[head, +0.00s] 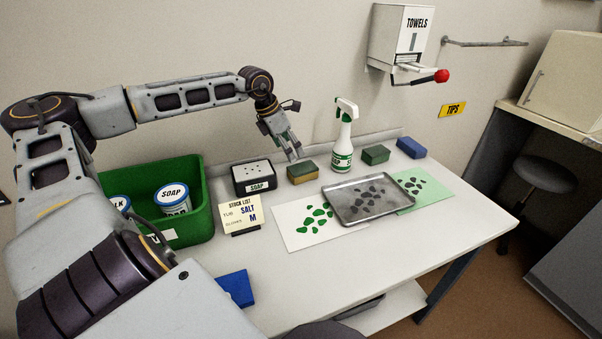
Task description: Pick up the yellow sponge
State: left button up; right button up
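The yellow sponge (302,175) lies on the white table near the wall, left of the spray bottle. Its side is yellow-brown and its top is dark green. My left gripper (291,154) points down, just above and behind the sponge's left end in the picture. Its fingers are small and overlap here, so I cannot tell how far apart they are. The sponge looks to rest on the table. My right gripper is out of view.
A metal tray (345,212) with dark pieces lies in front. A green bin (196,185) and stock list card (240,215) are left. The table's right front is clear.

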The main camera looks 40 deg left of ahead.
aim_at(300, 168)
pick_arm(q)
jog(key=shift+w+d+f, duration=0.1)
jog(key=shift+w+f, duration=0.15)
jog(key=shift+f, duration=0.45)
jog(key=shift+w+d+f+p, duration=0.1)
jog(key=shift+w+f+p, duration=0.2)
jog(key=shift+f, duration=0.2)
jog(key=shift+x, duration=1.6)
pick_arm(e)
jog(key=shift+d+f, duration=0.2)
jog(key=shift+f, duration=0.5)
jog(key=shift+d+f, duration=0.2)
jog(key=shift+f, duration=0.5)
pick_arm(q)
jog(key=shift+f, duration=0.15)
